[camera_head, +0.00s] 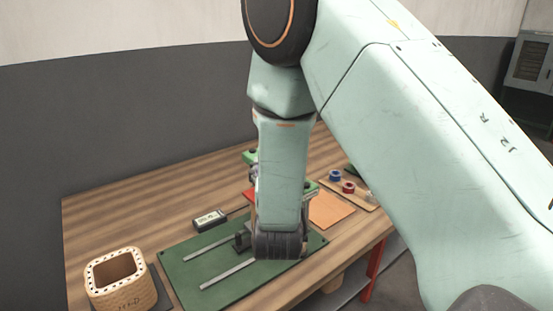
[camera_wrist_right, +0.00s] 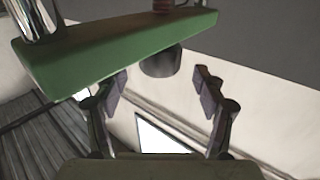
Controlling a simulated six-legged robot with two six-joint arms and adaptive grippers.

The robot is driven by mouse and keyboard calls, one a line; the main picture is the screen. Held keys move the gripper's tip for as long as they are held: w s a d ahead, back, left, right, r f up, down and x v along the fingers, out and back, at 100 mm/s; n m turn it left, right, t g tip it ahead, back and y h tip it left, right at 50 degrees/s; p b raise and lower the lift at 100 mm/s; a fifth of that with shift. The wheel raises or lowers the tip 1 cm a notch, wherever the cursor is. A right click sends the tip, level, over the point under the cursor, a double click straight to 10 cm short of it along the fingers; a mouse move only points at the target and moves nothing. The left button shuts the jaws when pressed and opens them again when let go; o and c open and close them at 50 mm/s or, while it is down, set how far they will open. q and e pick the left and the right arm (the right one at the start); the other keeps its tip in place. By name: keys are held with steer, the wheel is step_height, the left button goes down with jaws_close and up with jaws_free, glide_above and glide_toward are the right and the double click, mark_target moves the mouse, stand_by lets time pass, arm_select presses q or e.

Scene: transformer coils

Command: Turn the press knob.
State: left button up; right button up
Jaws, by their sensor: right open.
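The press is mostly hidden behind my right arm in the head view; a small green part of it (camera_head: 249,157) shows to the left of the arm. In the right wrist view a green press beam (camera_wrist_right: 120,50) crosses the top, with a shiny metal post at its left. A dark round knob (camera_wrist_right: 160,62) sits at the beam's lower edge. My right gripper (camera_wrist_right: 159,88) is open, with a finger on each side below the knob. The knob shows in the gap between the fingers, and I see no contact. My left gripper is not in view.
A green board (camera_head: 178,262) with metal rails lies on the wooden table (camera_head: 110,205). A perforated box (camera_head: 121,284) stands front left, and a black meter (camera_head: 209,219) lies behind the board. Blue (camera_head: 335,176) and red (camera_head: 348,187) coils and an orange mat (camera_head: 331,211) are at right.

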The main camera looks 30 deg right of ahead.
steer(key=v, duration=0.2)
steer(key=shift+s+a, duration=0.15)
steer(key=shift+s, duration=0.15)
stand_by(0.5)
